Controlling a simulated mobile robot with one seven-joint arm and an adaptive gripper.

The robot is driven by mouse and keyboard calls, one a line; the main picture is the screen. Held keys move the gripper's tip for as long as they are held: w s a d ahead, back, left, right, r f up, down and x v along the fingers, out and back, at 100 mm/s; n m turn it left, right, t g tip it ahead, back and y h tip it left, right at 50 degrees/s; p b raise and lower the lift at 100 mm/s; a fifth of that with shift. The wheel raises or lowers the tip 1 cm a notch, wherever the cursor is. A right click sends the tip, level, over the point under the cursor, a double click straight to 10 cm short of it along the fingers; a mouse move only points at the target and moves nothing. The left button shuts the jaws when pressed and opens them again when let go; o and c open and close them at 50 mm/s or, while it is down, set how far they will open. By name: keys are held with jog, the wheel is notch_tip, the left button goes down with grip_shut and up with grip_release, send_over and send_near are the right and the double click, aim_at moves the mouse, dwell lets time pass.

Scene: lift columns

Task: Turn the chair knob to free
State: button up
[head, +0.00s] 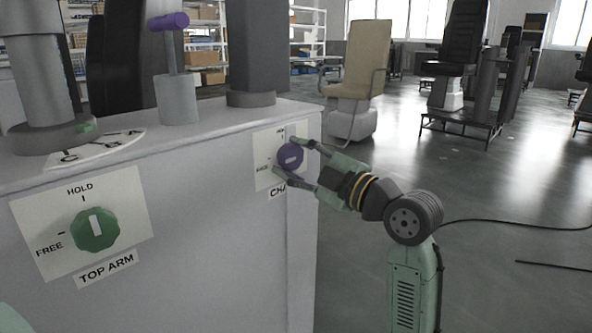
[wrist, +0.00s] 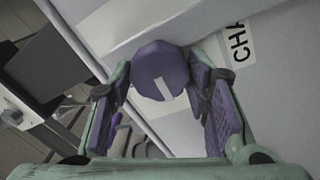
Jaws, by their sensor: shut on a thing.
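The purple chair knob (head: 290,155) sits on a white label plate on the grey console's front, above a label starting "CHA" (head: 278,190). My gripper (head: 287,160) is shut on the knob, with one finger on each side. In the wrist view, the knob (wrist: 160,70) is between the purple finger pads, and its white pointer line runs toward the picture's bottom, slightly right. With the "CHA" label (wrist: 238,42) to the right there, that is roughly the plate's left side. The fingers hide part of the plate, and its small markings are hard to read.
A green TOP ARM knob (head: 95,230) is on the same console (head: 210,240) at left, its pointer near HOLD. A purple-handled lever (head: 170,60) and columns stand on top. A beige chair (head: 357,70) is behind. Open floor lies to the right.

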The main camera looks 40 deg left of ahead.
jog(key=shift+n, duration=0.3)
jog(key=o, duration=1.1)
jog(key=shift+o, duration=0.2)
jog(key=shift+d, duration=0.1)
jog(key=s+d+f, duration=0.1)
jog(key=d, duration=1)
jog(key=shift+d, duration=0.4)
